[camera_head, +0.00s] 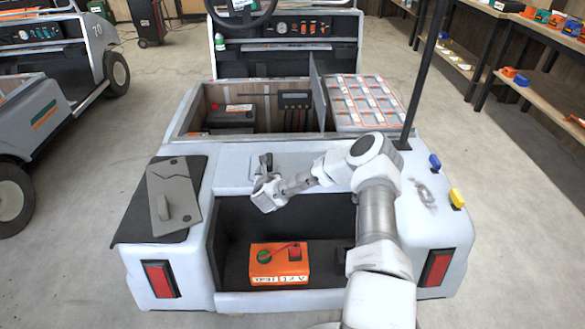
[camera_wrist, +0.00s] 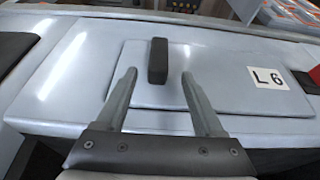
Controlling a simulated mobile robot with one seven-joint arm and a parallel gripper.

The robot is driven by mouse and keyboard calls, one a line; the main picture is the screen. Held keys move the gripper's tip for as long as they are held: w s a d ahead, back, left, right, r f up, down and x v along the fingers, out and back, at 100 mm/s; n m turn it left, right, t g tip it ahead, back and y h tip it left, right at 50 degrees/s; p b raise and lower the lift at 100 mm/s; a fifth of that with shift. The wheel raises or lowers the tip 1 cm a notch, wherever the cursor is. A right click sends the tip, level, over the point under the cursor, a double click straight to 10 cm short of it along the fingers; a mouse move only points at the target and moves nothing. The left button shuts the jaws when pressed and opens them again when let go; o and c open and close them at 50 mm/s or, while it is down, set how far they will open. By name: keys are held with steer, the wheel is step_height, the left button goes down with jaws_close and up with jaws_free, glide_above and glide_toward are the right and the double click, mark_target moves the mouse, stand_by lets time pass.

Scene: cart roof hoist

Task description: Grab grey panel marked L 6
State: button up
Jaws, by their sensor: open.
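The grey panel marked L 6 (camera_wrist: 215,90) lies flat in the cart's pale rear deck in the wrist view. It has an upright black handle (camera_wrist: 158,60) and a white L 6 label (camera_wrist: 269,78) to the handle's right. In the head view the panel (camera_head: 287,161) is partly covered by my arm, and its label cannot be seen. My gripper (camera_wrist: 160,74) is open and empty. In the wrist view the handle's near end shows between the fingertips, with a gap on each side. In the head view my gripper (camera_head: 264,181) is just in front of the handle.
Another grey panel with a handle (camera_head: 174,197) lies on a black mat at the left. An orange box (camera_head: 279,267) sits in the recess below my gripper. Behind are an open bay with a battery (camera_head: 230,117) and a raised lid. A dark post (camera_head: 424,75) stands right.

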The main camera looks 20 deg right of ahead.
steer(key=shift+r+b+x, duration=0.2)
steer(key=shift+b+x, duration=0.5)
steer(key=shift+x, duration=2)
steer(key=shift+w+a, duration=0.1)
steer(key=shift+w, duration=0.05)
jaws_close()
